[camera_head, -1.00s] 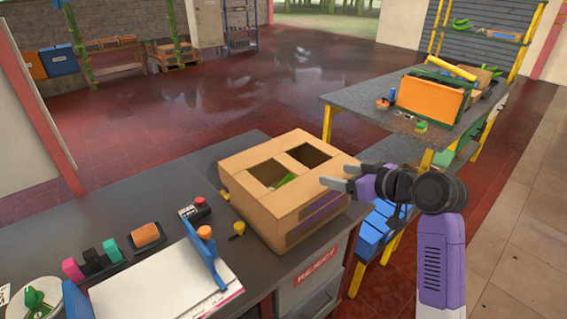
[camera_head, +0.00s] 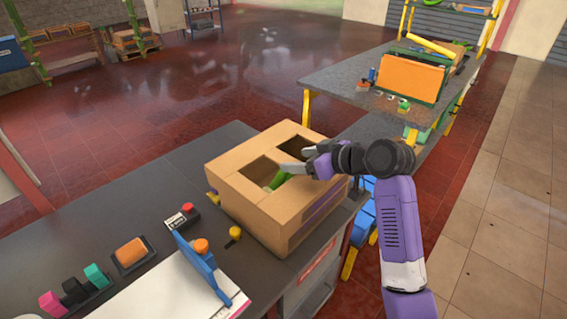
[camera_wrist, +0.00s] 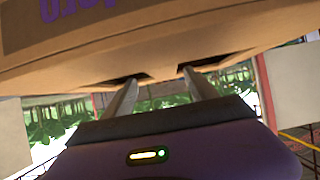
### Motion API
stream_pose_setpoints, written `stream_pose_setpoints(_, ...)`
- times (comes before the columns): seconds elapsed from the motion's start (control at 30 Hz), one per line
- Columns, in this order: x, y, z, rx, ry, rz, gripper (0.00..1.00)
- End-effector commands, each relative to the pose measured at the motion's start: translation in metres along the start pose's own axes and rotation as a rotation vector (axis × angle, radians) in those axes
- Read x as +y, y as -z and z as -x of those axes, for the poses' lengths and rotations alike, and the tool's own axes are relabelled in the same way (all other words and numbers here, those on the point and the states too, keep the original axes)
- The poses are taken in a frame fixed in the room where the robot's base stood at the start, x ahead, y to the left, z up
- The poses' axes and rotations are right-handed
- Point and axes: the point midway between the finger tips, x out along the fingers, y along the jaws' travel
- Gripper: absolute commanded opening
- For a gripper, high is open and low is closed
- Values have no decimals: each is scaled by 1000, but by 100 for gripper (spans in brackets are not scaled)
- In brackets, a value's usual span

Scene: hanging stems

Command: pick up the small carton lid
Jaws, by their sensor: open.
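A brown cardboard carton (camera_head: 245,200) with purple markings stands on the dark bench. Its top, which looks like the lid, has two openings; I cannot tell where lid and box meet. Something green (camera_head: 279,179) shows in the nearer opening. My gripper (camera_head: 294,161) is open and empty, over the right part of the carton top in the head view. In the wrist view, cardboard with purple lettering (camera_wrist: 90,12) fills the top, and the two fingers (camera_wrist: 157,82) point at dark openings along its edge. I cannot tell whether the fingertips touch the carton.
On the bench left of the carton are a small black device with a red button (camera_head: 183,216), a yellow knob (camera_head: 235,233), an orange block (camera_head: 131,252) and a blue clamp (camera_head: 203,265) on paper. A second grey table (camera_head: 335,88) with an orange box (camera_head: 411,77) stands behind.

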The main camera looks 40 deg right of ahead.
Motion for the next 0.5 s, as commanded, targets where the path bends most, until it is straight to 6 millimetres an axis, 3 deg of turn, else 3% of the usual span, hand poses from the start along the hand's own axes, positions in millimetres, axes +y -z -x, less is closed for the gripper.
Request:
stream_pose_setpoints(0.3,-6,3,-40,-2,0,0,66)
stream_pose_setpoints(0.5,-6,1,-53,-2,-1,1,66)
